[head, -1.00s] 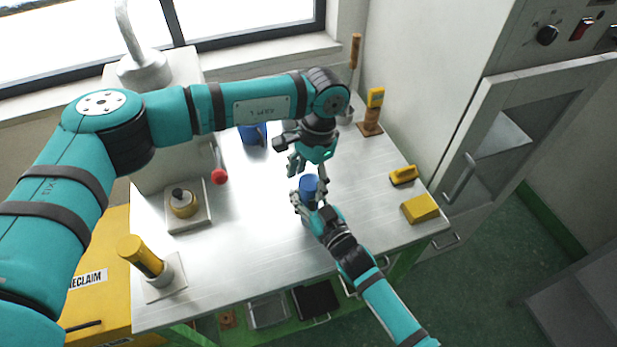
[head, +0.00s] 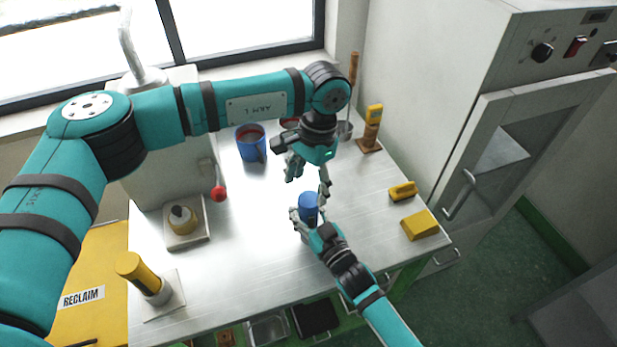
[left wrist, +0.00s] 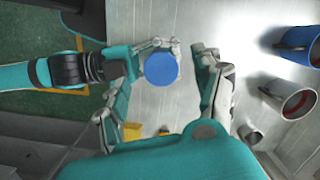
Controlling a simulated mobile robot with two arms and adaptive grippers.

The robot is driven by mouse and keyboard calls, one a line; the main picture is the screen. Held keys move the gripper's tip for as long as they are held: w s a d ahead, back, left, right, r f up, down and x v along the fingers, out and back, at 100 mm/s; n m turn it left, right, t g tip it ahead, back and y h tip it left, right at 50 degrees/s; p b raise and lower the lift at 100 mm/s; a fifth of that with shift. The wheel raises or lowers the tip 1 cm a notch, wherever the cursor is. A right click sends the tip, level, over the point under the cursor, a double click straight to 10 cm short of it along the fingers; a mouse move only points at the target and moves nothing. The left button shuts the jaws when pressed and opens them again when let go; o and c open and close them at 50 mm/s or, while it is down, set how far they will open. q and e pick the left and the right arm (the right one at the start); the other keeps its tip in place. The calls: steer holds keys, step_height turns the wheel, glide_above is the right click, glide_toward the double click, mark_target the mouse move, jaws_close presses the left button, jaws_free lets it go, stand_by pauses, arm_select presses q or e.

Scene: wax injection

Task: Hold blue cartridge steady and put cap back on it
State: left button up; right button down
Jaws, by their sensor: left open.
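The blue cartridge (head: 308,203) stands upright near the middle of the table. Its round, flat blue top (left wrist: 161,69) faces the left wrist camera. My right gripper (head: 306,219) has its fingers around the cartridge from the front right; it also shows in the left wrist view (left wrist: 155,50). My left gripper (head: 308,184) is open and empty just above the cartridge. In the left wrist view its fingers (left wrist: 163,98) are spread on either side of the blue top, apart from it. I cannot tell a separate cap from the cartridge body.
A blue mug (head: 250,143) stands behind, under my left arm. A yellow-topped cylinder (head: 136,268) and a small gold pot (head: 183,218) stand at left. A yellow block (head: 419,225) and a smaller yellow piece (head: 402,191) lie at right. The table front is clear.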

arm_select(q)
steer(key=n, duration=0.5)
steer(key=shift+r+n, duration=0.25)
steer(key=shift+n, duration=0.05)
steer(key=n, duration=0.4)
steer(key=shift+r, duration=0.2)
steer(key=n, duration=0.5)
steer(key=shift+r+h, duration=0.25)
steer(key=shift+h, duration=0.05)
steer(key=n, duration=0.4)
steer(key=shift+d+r+n, duration=0.1)
steer(key=shift+r+n, duration=0.1)
steer(key=shift+n, duration=0.1)
steer(key=n, duration=0.4)
steer(key=shift+r, duration=0.25)
steer(key=n, duration=0.4)
steer(key=shift+r+n+t, duration=0.25)
steer(key=shift+n+t, duration=0.05)
steer(key=shift+n, duration=0.1)
steer(key=n, duration=0.4)
steer(key=shift+r+h, duration=0.2)
steer(key=shift+h, duration=0.1)
steer(key=n, duration=0.4)
steer(key=shift+w+r, duration=0.1)
steer(key=shift+r, duration=0.1)
